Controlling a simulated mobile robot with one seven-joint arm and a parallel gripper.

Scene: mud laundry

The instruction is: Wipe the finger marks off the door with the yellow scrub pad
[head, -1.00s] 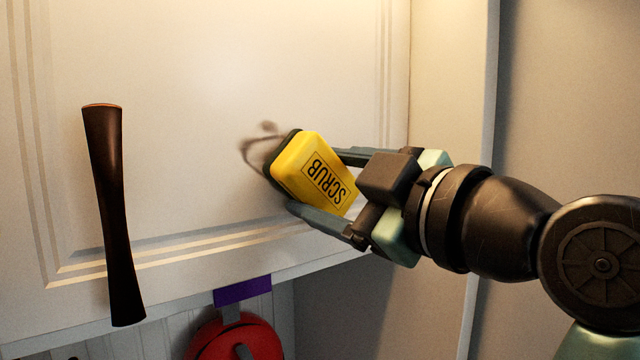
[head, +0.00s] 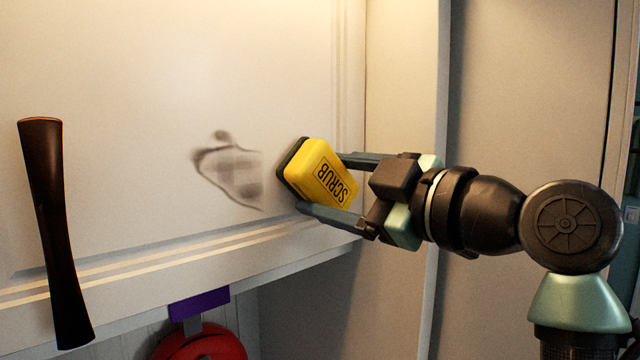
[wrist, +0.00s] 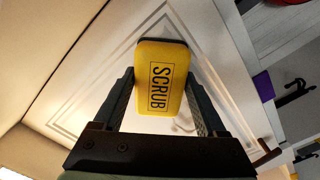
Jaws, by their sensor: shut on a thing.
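The yellow scrub pad (head: 322,174) with a dark scouring face is held between the two fingers of my gripper (head: 326,184). It also shows in the wrist view (wrist: 163,78), between the fingers of my gripper (wrist: 165,95). Its dark face points left toward the white panelled door (head: 130,70). Grey finger marks (head: 232,172) lie on the lower part of the door, just left of the pad. Part of their right side looks cut off or faded. I cannot tell whether the pad touches the door.
A dark wooden handle (head: 57,230) stands out from the door at the left. Below the door hang a purple piece (head: 199,303) and a red round object (head: 203,343). A plain pale panel (head: 530,110) is at the right.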

